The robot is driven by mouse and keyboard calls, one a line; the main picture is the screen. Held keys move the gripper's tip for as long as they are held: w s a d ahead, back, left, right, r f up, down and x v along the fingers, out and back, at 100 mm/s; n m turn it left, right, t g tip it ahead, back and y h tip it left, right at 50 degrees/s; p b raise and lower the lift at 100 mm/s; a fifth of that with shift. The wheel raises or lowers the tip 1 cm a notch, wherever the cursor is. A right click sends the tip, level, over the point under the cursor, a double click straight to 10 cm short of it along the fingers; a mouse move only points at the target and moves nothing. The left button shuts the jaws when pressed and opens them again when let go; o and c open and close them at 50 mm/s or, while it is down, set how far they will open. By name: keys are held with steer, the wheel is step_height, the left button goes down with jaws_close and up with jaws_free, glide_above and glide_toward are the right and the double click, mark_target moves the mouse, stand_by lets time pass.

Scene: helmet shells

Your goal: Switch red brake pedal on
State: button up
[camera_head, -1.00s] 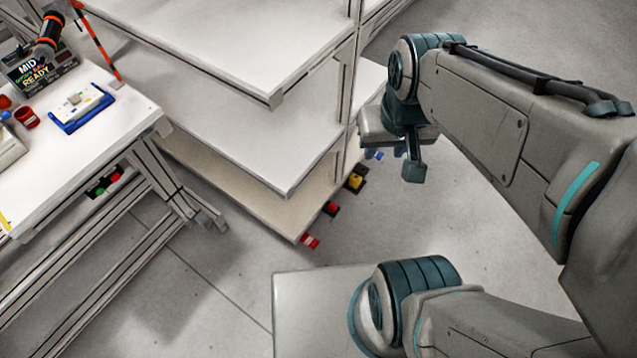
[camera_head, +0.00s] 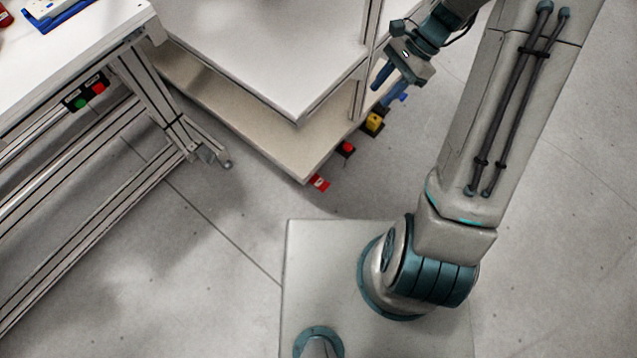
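Several small coloured floor devices line the lower edge of the white shelf unit. A red and white piece (camera_head: 320,183) sits at its near corner, and a red button on a dark base (camera_head: 347,148) lies just behind it. Both are small; I cannot tell for sure which is the red brake pedal. My gripper (camera_head: 385,88) is up and to the right of both, near the shelf's right post, pointing down and apart from the red pieces. Its two blue fingers appear separated, with nothing seen between them.
A yellow device (camera_head: 374,122) and a blue one (camera_head: 400,97) continue the row, close to my gripper in the picture. The shelf unit (camera_head: 290,95) overhangs beside them. A workbench (camera_head: 75,62) with a green and red button box (camera_head: 87,92) stands left. Floor to the right is open.

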steer(key=w+f+m+y+b, duration=0.2)
steer(key=f+m+b, duration=0.1)
steer(key=f, duration=0.6)
steer(key=w+f+m+y+b, duration=0.2)
steer(key=f+m+b, duration=0.1)
steer(key=f, duration=0.6)
steer(key=m+t+y+b, duration=0.75)
steer(key=m+b, duration=0.65)
steer(key=m, duration=0.6)
glide_toward(325, 187)
steer(key=x, duration=0.4)
steer(key=b+x, duration=0.1)
steer(key=x, duration=0.3)
steer(key=b+x, duration=0.1)
steer(key=x, duration=0.4)
steer(key=shift+w+d+f, duration=0.1)
steer(key=shift+w+f, duration=0.1)
steer(key=shift+f, duration=0.15)
